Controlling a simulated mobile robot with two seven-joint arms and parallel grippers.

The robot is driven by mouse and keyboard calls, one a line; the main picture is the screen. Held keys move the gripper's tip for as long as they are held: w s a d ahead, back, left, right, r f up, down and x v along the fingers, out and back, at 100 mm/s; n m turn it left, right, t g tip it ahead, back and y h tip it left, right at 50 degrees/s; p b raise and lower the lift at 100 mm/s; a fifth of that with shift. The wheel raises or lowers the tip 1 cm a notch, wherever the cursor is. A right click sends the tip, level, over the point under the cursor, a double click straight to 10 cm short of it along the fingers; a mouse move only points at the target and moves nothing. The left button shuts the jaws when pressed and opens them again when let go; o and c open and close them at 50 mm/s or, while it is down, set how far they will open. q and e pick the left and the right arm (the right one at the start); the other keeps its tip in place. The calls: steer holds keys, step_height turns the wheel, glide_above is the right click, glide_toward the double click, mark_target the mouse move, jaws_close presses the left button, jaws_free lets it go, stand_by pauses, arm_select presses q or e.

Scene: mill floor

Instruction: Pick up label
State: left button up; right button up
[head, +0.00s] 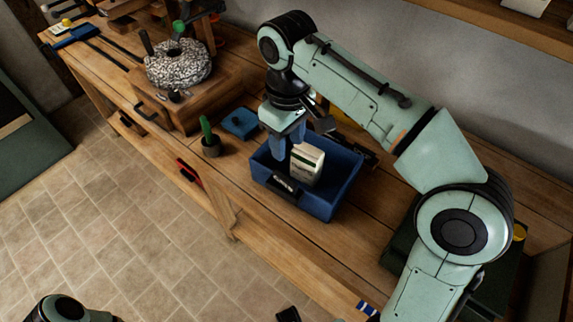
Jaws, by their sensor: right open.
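A blue open bin (335,196) stands on the wooden bench. A dark label (285,184) with pale marks shows on its near wall. A white box with a green edge (306,163) stands inside the bin. My right gripper (285,150) points down over the left part of the bin, beside the white box. It is open, and I see nothing held in it. Its far finger is partly hidden. Part of my left arm shows at the bottom left corner, but its gripper is out of view.
A small potted cactus (209,139) and a blue flat block (239,123) stand left of the bin. A wooden block bearing a grey speckled ring (178,65) is farther left. The bench front right of the bin has free room.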

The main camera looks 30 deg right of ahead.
steer(key=b, duration=0.2)
glide_above(285, 178)
steer(key=f, duration=0.7)
steer(key=shift+s+d+f, duration=0.15)
steer(key=shift+d+f, duration=0.1)
steer(key=shift+f, duration=0.05)
steer(key=shift+a+f+b, duration=0.2)
steer(key=shift+f+b, duration=0.55)
steer(key=shift+f, duration=2.15)
jaws_close()
